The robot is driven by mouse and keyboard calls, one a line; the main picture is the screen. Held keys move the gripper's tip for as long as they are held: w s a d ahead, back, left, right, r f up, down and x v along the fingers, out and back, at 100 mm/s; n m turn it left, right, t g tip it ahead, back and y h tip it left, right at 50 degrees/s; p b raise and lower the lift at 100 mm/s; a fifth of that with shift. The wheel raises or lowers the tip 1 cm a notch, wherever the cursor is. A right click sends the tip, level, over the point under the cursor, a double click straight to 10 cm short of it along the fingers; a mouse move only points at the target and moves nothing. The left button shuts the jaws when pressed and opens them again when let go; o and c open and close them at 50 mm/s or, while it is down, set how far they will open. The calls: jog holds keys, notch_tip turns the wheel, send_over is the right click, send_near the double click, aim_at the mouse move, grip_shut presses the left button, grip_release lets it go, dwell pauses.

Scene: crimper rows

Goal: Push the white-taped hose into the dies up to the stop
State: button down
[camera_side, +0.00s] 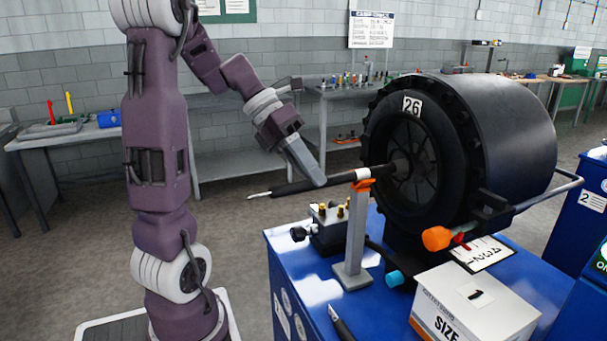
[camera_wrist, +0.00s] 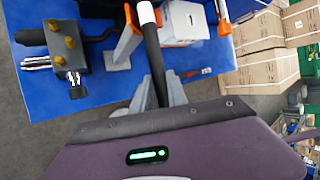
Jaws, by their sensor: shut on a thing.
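The black hose (camera_side: 338,179) lies almost level, with a band of white tape (camera_side: 363,173) near its right part and a thin metal tip at its left end. My gripper (camera_side: 319,182) is shut on the hose, left of the tape. In the wrist view the hose (camera_wrist: 152,55) runs up from between my fingers (camera_wrist: 165,95), and the tape (camera_wrist: 146,13) shows near the top edge. The hose's right part reaches the middle of the crimper's dies (camera_side: 410,150); its end is hidden and the depth cannot be told. The tape is outside the dies. The stop is not visible.
A grey stand with an orange cradle (camera_side: 362,185) stands under the hose by the tape. A small brass-fitted block (camera_side: 328,222), an orange-knobbed lever (camera_side: 437,238) and a white SIZE box (camera_side: 475,308) are on the blue bench (camera_side: 316,290).

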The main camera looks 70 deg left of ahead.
jog(key=shift+f, duration=0.4)
dwell(0.3)
grip_release()
dwell(0.5)
jog(key=v, duration=0.7)
dwell(0.7)
